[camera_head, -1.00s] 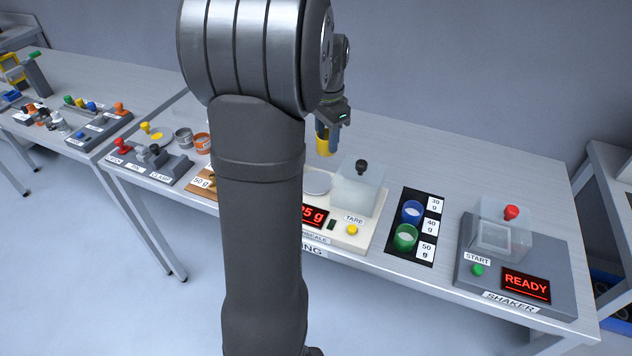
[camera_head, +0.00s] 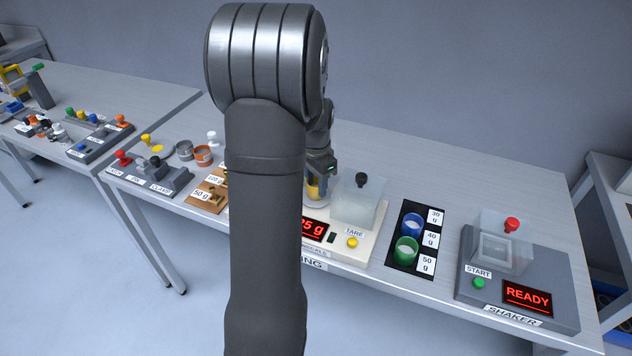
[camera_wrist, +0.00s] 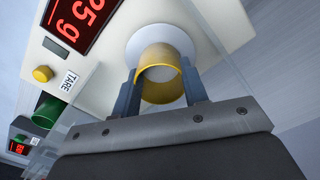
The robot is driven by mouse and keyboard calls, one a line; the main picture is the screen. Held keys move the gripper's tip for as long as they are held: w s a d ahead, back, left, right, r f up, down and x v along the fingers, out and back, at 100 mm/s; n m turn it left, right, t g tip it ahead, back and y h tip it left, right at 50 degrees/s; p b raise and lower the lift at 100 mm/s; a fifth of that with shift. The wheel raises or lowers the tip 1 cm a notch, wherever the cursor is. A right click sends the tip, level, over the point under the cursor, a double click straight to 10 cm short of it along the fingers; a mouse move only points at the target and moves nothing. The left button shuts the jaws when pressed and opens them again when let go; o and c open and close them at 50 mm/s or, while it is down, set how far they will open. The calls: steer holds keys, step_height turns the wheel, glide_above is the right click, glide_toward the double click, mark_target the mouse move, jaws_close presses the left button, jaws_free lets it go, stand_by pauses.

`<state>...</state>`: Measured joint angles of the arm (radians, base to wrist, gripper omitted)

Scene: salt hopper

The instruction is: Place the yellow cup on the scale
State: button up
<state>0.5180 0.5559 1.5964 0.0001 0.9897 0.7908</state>
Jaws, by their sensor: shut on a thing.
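The yellow cup (camera_wrist: 162,54) is between the two fingers of my gripper (camera_wrist: 161,92), which is shut on it. In the wrist view the cup is over the round pale pan (camera_wrist: 140,42) of the scale; I cannot tell whether it touches the pan. In the head view the yellow cup (camera_head: 313,190) shows just right of my arm, low at the scale (camera_head: 372,235). My arm hides the scale's left part. The scale's red display (camera_head: 314,229) is partly hidden and ends in "5 g"; the wrist view shows "25 g" or similar.
A clear box with a black knob (camera_head: 362,181) stands on the scale right beside my gripper. A yellow TARE button (camera_head: 352,243) is at the front. Blue (camera_head: 413,224) and green (camera_head: 406,250) cups stand in a black rack to the right, before the shaker (camera_head: 520,270).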

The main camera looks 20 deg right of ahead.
steer(key=shift+f, duration=0.1)
steer(key=o, duration=1)
steer(key=shift+c, duration=0.2)
step_height(320, 180, up, 12)
step_height(320, 180, down, 12)
steer(key=shift+w+r, duration=0.1)
steer(key=shift+r, duration=1.9)
